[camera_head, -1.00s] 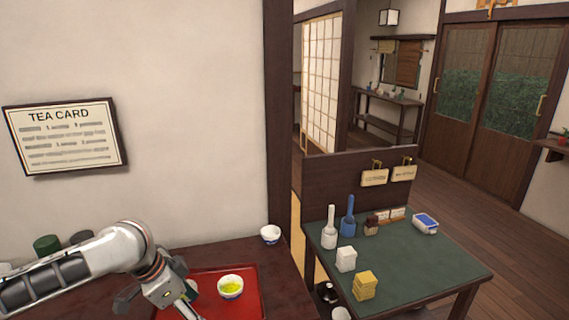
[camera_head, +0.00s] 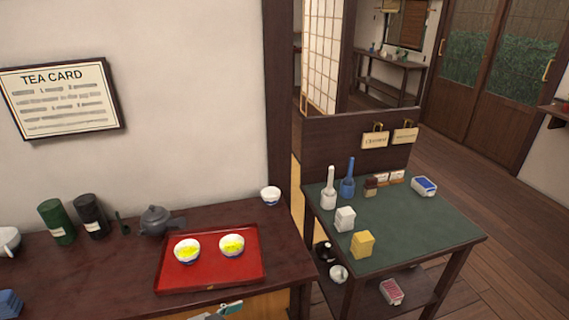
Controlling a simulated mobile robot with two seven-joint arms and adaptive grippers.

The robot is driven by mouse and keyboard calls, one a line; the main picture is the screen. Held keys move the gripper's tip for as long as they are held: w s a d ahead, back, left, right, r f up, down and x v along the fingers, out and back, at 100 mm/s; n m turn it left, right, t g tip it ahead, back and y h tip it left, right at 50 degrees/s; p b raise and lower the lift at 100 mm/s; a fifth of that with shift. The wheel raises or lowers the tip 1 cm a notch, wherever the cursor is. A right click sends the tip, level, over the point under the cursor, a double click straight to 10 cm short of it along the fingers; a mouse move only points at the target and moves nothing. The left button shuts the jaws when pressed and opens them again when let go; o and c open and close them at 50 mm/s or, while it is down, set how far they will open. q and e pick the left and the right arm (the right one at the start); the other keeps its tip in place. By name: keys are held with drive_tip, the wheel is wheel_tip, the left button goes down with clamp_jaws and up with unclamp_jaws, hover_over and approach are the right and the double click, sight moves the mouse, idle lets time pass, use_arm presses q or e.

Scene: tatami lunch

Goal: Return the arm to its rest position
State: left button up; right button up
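Neither of my grippers shows clearly in the head view, and no arm crosses the counter. Two white-and-blue bowls with yellow-green contents, a left bowl (camera_head: 187,251) and a right bowl (camera_head: 232,245), stand upright side by side on the red tray (camera_head: 205,279). A small grey and teal shape (camera_head: 229,308) is cut off at the bottom edge below the tray; I cannot tell what it is.
On the dark counter (camera_head: 110,275) are a green canister (camera_head: 56,222), a black canister (camera_head: 91,215), a dark teapot (camera_head: 158,221) and an empty-looking bowl (camera_head: 270,196). A green-topped table (camera_head: 405,225) with bottles and boxes stands at right.

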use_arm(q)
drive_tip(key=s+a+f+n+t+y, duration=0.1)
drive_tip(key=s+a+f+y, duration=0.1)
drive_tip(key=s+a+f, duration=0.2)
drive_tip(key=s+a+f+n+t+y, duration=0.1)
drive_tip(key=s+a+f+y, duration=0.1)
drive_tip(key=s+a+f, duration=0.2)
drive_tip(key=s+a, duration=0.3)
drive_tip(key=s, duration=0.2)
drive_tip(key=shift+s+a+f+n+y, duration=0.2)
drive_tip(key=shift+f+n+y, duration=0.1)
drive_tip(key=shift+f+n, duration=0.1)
